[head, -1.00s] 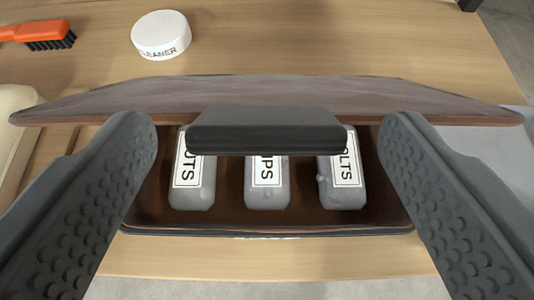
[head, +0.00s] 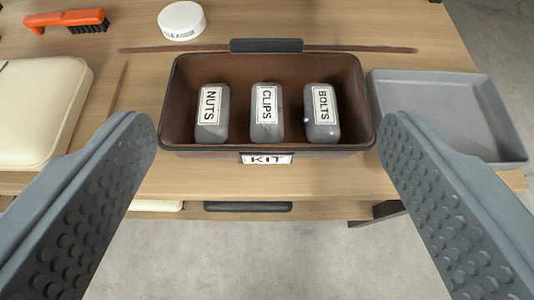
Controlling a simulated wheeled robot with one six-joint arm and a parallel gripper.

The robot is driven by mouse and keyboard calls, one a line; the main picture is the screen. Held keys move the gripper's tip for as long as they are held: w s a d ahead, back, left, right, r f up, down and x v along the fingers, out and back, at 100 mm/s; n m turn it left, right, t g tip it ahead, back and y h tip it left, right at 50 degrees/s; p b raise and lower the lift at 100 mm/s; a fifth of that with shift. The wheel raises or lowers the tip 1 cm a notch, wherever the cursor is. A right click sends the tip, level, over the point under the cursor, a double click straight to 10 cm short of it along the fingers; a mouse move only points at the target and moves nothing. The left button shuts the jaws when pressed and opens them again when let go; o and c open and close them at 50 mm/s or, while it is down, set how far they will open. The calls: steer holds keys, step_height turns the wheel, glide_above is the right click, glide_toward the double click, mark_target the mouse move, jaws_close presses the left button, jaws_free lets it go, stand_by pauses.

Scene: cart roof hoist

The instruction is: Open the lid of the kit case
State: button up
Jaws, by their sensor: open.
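The kit case (head: 266,154) stands on the wooden table with a KIT label on its front. Its lid (head: 340,48) is swung up past the back rim and shows almost edge-on, with a dark handle (head: 266,45) at its middle. Inside the case lie three grey packs, labelled NUTS (head: 211,112), CLIPS (head: 266,112) and BOLTS (head: 321,112). My gripper (head: 267,145) is open and empty, with its two fingers wide apart at the left and right in the near part of the picture. It touches neither the lid nor the handle.
A grey tray (head: 445,82) stands right of the case. A cream padded item (head: 38,110) lies at the left. A white round tin (head: 182,20) and an orange brush (head: 68,20) lie at the back left.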

steer(key=shift+v, duration=2.35)
